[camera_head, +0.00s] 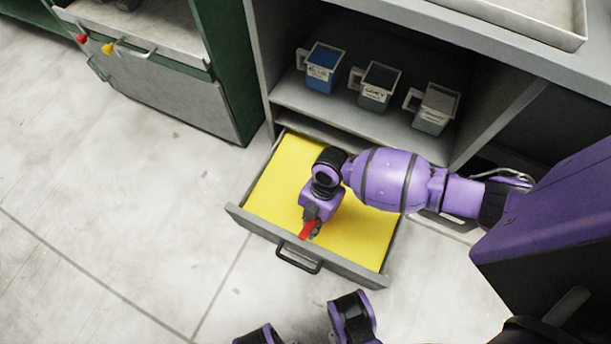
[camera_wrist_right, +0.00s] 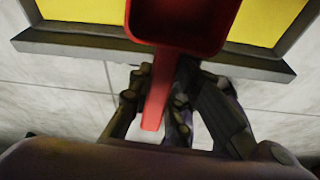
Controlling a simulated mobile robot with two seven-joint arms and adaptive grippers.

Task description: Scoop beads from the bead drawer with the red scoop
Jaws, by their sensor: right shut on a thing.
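The bead drawer (camera_head: 235,214) is pulled out below the shelf, and a flat yellow layer (camera_head: 277,190) covers its inside. My right gripper (camera_head: 310,229) is over the drawer near its front wall, shut on the red scoop (camera_head: 306,230). In the right wrist view, the scoop (camera_wrist_right: 185,22) shows its bowl at the top over the yellow, with its handle between the fingers of the gripper (camera_wrist_right: 157,100). I cannot tell whether the bowl touches the beads, or whether it holds any. My left gripper does not show clearly.
The drawer's dark handle (camera_head: 299,259) sticks out at the front. Three labelled jugs, blue (camera_head: 322,68), dark grey (camera_head: 377,86) and grey (camera_head: 435,108), stand on the shelf above. A cabinet (camera_head: 165,90) with red and yellow knobs is at the upper left. The floor at left is clear.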

